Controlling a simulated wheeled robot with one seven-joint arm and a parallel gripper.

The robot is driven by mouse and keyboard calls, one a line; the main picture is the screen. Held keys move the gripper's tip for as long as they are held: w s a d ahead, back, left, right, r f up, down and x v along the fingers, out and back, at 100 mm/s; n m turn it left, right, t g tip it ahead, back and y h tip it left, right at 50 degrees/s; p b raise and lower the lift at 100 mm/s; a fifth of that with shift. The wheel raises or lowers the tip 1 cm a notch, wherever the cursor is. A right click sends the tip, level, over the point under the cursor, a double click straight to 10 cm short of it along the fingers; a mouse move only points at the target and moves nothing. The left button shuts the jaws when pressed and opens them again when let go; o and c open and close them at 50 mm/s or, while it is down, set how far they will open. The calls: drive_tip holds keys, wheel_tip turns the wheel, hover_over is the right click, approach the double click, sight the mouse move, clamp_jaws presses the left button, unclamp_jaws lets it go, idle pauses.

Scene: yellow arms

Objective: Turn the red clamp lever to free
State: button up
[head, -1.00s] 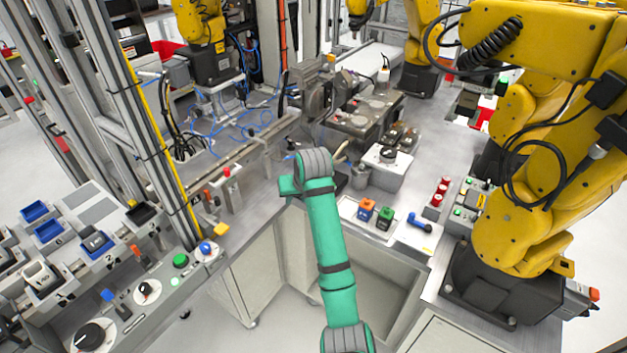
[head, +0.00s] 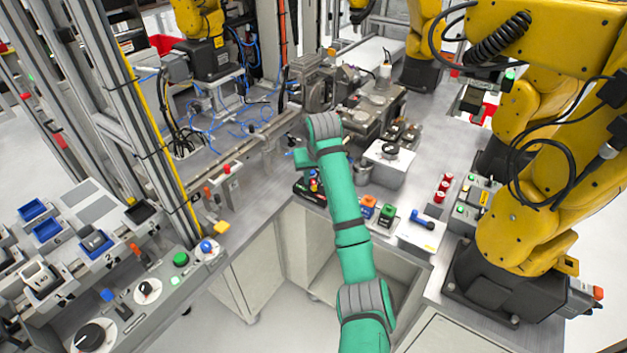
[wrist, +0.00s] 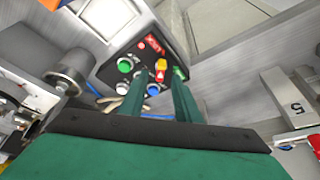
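In the wrist view, the two green fingers of my gripper (wrist: 161,76) stand apart with nothing between them. They point toward a black button box (wrist: 150,48) with green, blue and white buttons, a yellow-and-red part and a red label. I cannot tell whether the fingers touch it. A red part (wrist: 315,141), cut off at the right edge, lies beside a pale block marked 5 (wrist: 288,100). In the head view, a red-topped piece (head: 227,169) stands on the bench edge left of my arm. I cannot tell for sure which red part is the clamp lever. My fingertips are hidden there.
The black button box (head: 308,192) sits at the bench's front edge beside my arm. A large yellow arm (head: 530,190) stands at right. Blue cables (head: 235,130) lie behind.

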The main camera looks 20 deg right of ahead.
sight(314, 186)
drive_tip(key=shift+x, duration=1.35)
drive_tip(key=shift+s, duration=0.1)
drive_tip(key=shift+c, duration=0.3)
clamp_jaws()
